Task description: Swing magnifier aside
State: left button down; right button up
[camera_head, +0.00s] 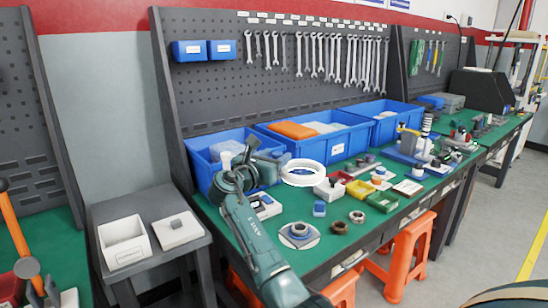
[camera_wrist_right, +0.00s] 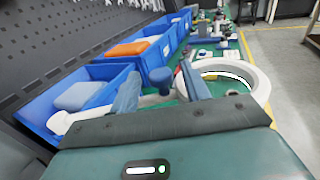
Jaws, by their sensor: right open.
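The magnifier is a white ring (camera_head: 303,183) above the green bench, in front of the blue bins. In the right wrist view its ring (camera_wrist_right: 262,86) is at the right, just beyond the right finger. A pale arm section runs left from it behind the fingers. My right gripper (camera_head: 255,158) is left of the ring in the head view. In the wrist view my right gripper (camera_wrist_right: 160,68) has its fingers apart, with a blue-grey knob (camera_wrist_right: 160,80) showing between them. I cannot tell whether they touch it. My left gripper is out of view.
Blue bins (camera_head: 340,146) line the back of the bench beneath a pegboard with hanging wrenches (camera_head: 345,58). A grey side table (camera_head: 150,208) holds a white box.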

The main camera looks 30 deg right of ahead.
jog(key=shift+d, duration=0.1)
jog(key=shift+c, duration=0.4)
grip_shut()
